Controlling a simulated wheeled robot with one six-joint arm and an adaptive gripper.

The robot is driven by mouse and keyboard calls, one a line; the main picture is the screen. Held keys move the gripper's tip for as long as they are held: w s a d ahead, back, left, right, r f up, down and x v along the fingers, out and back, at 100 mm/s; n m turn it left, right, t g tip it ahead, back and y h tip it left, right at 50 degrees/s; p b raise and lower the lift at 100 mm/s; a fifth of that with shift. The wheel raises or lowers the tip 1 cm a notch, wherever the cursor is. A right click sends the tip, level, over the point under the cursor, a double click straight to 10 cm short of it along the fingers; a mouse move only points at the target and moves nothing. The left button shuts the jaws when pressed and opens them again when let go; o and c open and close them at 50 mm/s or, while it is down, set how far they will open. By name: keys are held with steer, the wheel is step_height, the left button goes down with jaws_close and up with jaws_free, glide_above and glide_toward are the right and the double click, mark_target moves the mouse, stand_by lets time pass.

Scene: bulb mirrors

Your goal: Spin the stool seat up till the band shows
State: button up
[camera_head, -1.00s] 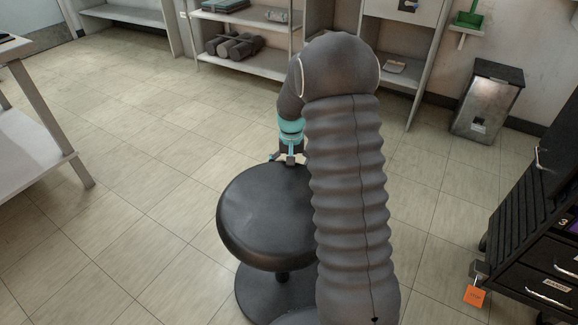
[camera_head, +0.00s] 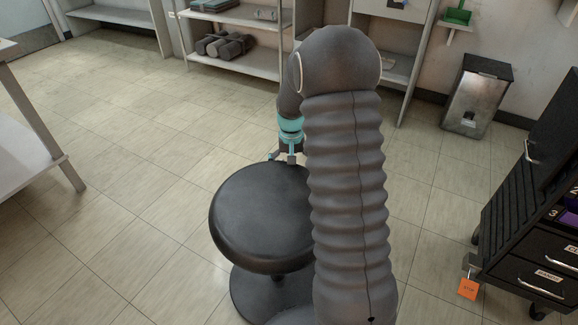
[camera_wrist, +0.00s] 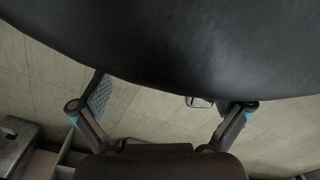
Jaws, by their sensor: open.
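The stool has a round black seat (camera_head: 258,215) on a short post above a round dark base (camera_head: 255,298). My arm hides the right part of the stool in the head view. My gripper (camera_head: 281,157) is at the far rim of the seat, pointing down. In the wrist view the black seat (camera_wrist: 200,45) fills the upper part. Whether a finger touches the rim I cannot tell. No band shows on the post.
A white table (camera_head: 30,165) stands at the left and a black drawer cabinet (camera_head: 535,215) at the right, with an orange tag (camera_head: 468,289). Shelves (camera_head: 240,60) and a metal bin (camera_head: 476,95) line the back. The floor left of the stool is clear.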

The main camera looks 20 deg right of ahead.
steer(key=s+d, duration=0.6)
steer(key=s, duration=0.1)
steer(key=shift+s+f+b, duration=0.2)
steer(key=shift+b, duration=0.25)
stand_by(2.7)
steer(key=shift+c, duration=0.5)
jaws_close()
steer(key=shift+w+d+r, duration=0.1)
stand_by(0.5)
steer(key=c, duration=1.5)
jaws_free()
